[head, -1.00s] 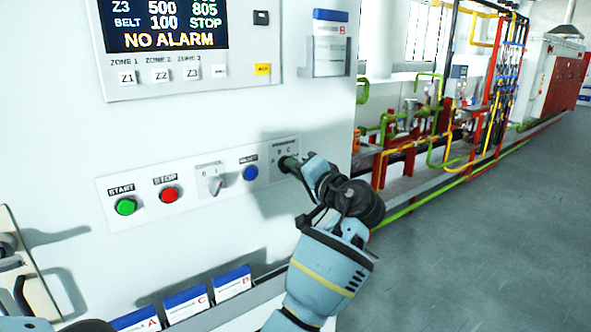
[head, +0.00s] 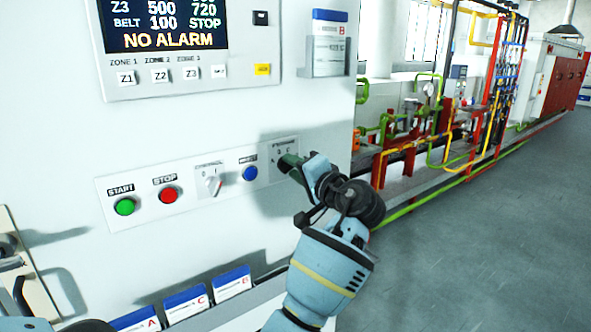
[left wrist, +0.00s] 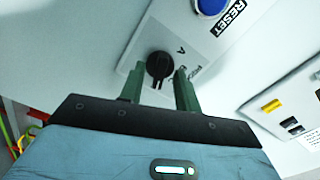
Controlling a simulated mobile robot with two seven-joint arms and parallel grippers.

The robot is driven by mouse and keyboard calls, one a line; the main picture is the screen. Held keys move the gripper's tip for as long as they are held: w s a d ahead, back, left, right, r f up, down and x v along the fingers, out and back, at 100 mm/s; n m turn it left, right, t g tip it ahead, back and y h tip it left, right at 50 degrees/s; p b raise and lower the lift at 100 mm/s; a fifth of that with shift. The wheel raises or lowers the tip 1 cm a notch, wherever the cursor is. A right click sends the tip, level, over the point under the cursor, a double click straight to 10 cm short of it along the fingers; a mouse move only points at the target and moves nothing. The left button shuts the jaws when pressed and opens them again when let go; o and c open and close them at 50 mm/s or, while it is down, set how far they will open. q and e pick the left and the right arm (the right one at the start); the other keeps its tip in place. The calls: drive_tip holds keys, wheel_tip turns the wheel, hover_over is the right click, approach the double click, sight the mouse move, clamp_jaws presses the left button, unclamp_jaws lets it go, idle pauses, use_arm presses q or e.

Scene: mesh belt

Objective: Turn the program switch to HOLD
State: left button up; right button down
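The program switch is a black round knob (left wrist: 158,65) on a light plate, with the letter A and a partly hidden caption beside it in the left wrist view. In the head view its plate (head: 284,146) is at the right end of the control strip, and my gripper hides the knob. My left gripper (left wrist: 160,82) is open, its two green fingers apart at the knob's near side; contact cannot be told. In the head view my left gripper (head: 291,162) is in front of the plate. No HOLD mark is readable. My right gripper is not in view.
Left of it are a blue button (head: 250,173), a two-position switch (head: 213,186), a red STOP button (head: 169,195) and a green START button (head: 125,206). A screen (head: 165,22) reads NO ALARM. Card holders (head: 185,306) line the bottom. Open floor is at right.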

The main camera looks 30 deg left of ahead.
use_arm(q)
drive_tip(key=v, duration=0.7)
drive_tip(key=shift+d+b, duration=0.4)
drive_tip(key=shift+s+f, duration=0.1)
drive_tip(key=shift+s, duration=0.05)
